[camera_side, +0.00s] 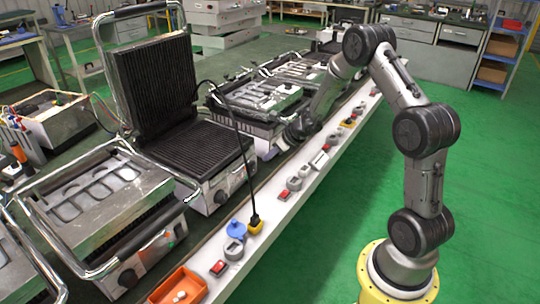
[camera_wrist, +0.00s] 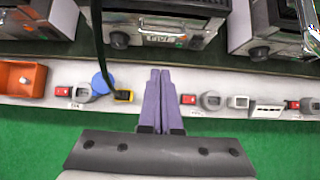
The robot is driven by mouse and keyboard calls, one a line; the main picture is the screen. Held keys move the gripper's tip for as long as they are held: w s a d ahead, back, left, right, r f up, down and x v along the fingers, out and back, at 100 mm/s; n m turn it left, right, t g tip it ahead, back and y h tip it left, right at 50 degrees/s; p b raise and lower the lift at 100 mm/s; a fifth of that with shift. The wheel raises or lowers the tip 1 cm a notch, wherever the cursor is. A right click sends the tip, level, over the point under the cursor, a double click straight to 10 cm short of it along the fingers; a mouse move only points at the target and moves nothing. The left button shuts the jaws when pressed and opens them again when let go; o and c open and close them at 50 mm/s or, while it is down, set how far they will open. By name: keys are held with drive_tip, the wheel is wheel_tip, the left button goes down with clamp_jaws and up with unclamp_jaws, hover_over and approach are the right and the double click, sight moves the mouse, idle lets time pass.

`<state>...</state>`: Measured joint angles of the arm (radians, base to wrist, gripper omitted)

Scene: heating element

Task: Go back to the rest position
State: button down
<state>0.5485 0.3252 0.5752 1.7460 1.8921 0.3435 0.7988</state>
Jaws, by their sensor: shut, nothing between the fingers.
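My gripper (camera_wrist: 160,72) shows in the wrist view with its two purple fingers together and nothing between them. It points at the pale ledge in front of the grills. In the side view the end of my arm (camera_side: 292,135) is low beside the bench, to the right of the open contact grill (camera_side: 185,140). The arm is bent over from its yellow base (camera_side: 370,290). A yellow plug (camera_side: 256,226) with a black cable sits at the ledge; in the wrist view the plug (camera_wrist: 123,95) is left of my fingers and apart from them.
The ledge (camera_side: 275,215) carries several red switches and grey sockets, a blue cap (camera_side: 236,229) and an orange tray (camera_side: 178,291). A closed grill (camera_side: 95,205) stands at the front left, with more appliances (camera_side: 262,97) further back. Green floor right of the ledge is clear.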

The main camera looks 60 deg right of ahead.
drive_tip(key=w+a+r+n+t+y, duration=0.1)
drive_tip(key=a+r+n, duration=0.1)
drive_tip(key=a+r, duration=0.45)
drive_tip(key=w+a+r+n+t, duration=0.1)
drive_tip(key=w+a+r+n, duration=0.15)
drive_tip(key=r, duration=0.65)
drive_tip(key=s+a+r+n+t+y, duration=0.1)
drive_tip(key=s+a+r+n+y, duration=0.2)
drive_tip(key=s+a+r+n, duration=0.55)
drive_tip(key=s+a+r+n+g, duration=0.1)
drive_tip(key=s+a+r+n, duration=0.1)
drive_tip(key=s+a+n, duration=0.45)
drive_tip(key=s+a+r+n+g, duration=0.1)
drive_tip(key=s+a+r+n, duration=0.15)
drive_tip(key=s+n, duration=0.55)
drive_tip(key=s+d+f+n+g+h, duration=0.3)
drive_tip(key=s+d+f+n, duration=0.3)
drive_tip(key=s, duration=0.5)
drive_tip(key=n, duration=0.2)
drive_tip(key=shift+d+f+n+h, duration=0.15)
drive_tip(key=shift+f+n+h, duration=0.2)
drive_tip(key=shift+f+h, duration=0.05)
